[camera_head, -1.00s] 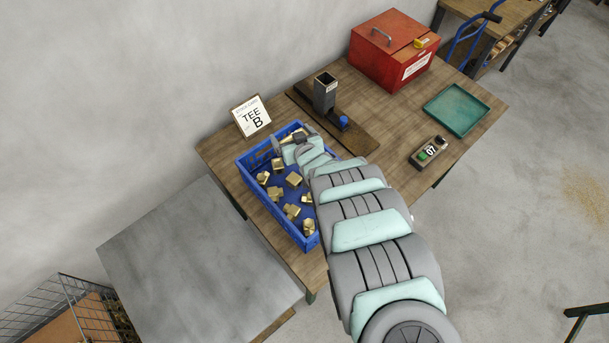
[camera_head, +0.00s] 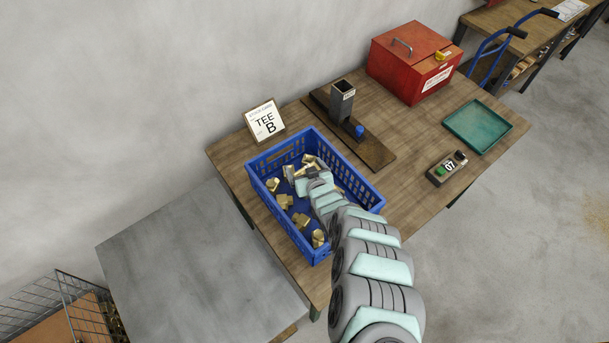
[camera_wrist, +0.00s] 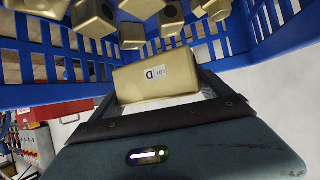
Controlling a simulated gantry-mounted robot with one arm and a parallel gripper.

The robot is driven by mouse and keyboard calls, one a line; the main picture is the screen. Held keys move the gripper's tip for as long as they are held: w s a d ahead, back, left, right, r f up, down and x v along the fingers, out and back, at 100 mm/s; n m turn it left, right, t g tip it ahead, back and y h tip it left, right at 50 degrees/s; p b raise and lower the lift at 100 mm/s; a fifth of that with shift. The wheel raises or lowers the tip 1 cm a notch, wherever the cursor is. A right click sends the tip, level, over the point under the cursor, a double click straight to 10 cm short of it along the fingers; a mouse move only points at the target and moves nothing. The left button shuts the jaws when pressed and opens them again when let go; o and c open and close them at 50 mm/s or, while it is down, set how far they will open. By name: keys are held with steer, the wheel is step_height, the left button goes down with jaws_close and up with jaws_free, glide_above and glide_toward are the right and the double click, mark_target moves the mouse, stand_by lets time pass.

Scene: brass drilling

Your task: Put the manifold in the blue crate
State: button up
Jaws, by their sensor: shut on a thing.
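The blue crate (camera_head: 350,163) stands on the wooden bench and holds several loose brass pieces (camera_head: 284,201). My gripper (camera_head: 294,172) is inside the crate, toward its far end. In the wrist view my gripper (camera_wrist: 158,98) is shut on a brass block, which I take as the manifold (camera_wrist: 145,82). The block has a small white label with a "D". It sits across the jaws, close to the crate's slatted wall. Other brass fittings (camera_wrist: 95,17) lie beyond it. In the head view my wrist partly hides the pieces near the gripper, so I cannot tell whether the block touches them.
A card reading "TEE B" (camera_head: 264,120) stands behind the crate. A dark square-tube fixture (camera_head: 342,102), a red box (camera_head: 412,62), a green tray (camera_head: 478,126) and a button box (camera_head: 447,167) are to the right. A grey table (camera_head: 190,260) is at left.

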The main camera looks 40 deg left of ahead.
steer(key=shift+f+b, duration=0.35)
steer(key=shift+f, duration=1.75)
steer(key=shift+f+b, duration=0.35)
steer(key=shift+b, duration=0.1)
steer(key=shift+f+b, duration=0.25)
steer(key=shift+b, duration=0.05)
steer(key=o, duration=1.8)
steer(key=shift+o, duration=0.2)
